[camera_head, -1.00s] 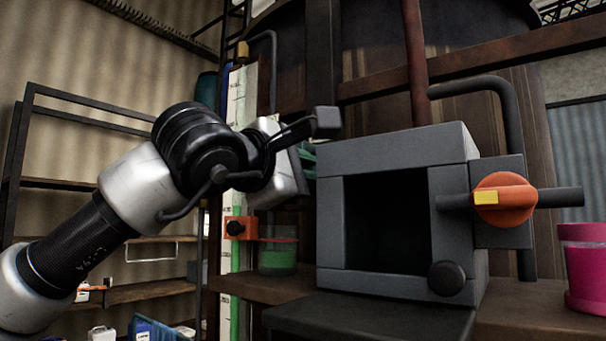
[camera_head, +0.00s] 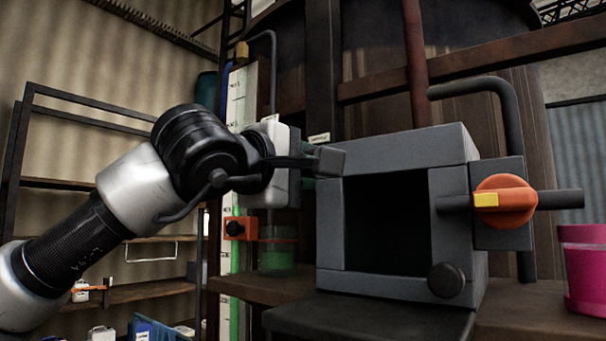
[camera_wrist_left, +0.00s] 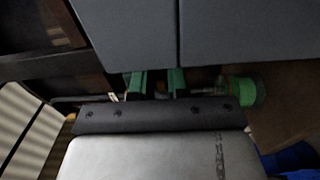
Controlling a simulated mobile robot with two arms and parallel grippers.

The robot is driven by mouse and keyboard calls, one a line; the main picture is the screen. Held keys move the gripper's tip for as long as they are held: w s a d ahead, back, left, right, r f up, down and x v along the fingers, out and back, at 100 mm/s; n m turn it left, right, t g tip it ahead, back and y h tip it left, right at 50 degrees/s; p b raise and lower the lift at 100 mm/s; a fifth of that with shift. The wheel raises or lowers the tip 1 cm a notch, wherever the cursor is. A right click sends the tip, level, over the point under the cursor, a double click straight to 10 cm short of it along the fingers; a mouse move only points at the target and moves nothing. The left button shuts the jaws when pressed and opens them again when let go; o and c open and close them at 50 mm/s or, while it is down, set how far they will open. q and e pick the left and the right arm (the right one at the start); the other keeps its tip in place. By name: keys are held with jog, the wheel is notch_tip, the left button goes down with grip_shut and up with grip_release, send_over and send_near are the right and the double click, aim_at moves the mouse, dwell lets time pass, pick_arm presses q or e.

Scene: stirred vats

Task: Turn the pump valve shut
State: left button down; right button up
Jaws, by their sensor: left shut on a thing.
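My left gripper (camera_wrist_left: 155,82) has green fingers, which show in the left wrist view beyond its grey body. In the head view its body stands left of the dark grey box, and its fingers are mostly hidden behind my wrist parts and the box. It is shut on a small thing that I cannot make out. An orange knob with a yellow mark (camera_head: 506,201) sits on a horizontal dark pipe at the box's right, well apart from this gripper. My right gripper is not in view.
The open-fronted grey box (camera_head: 400,150) is close to my left wrist; its wall also shows in the left wrist view (camera_wrist_left: 240,30). A glass with green liquid (camera_head: 277,258) and a small orange fitting (camera_head: 239,228) are below the gripper. A pink pot (camera_head: 586,265) stands at right.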

pick_arm(q)
jog(key=shift+d+f, duration=0.1)
jog(key=c, duration=1.1)
grip_release()
jog(key=shift+s, duration=0.1)
jog(key=b+v, duration=0.4)
jog(key=v, duration=0.7)
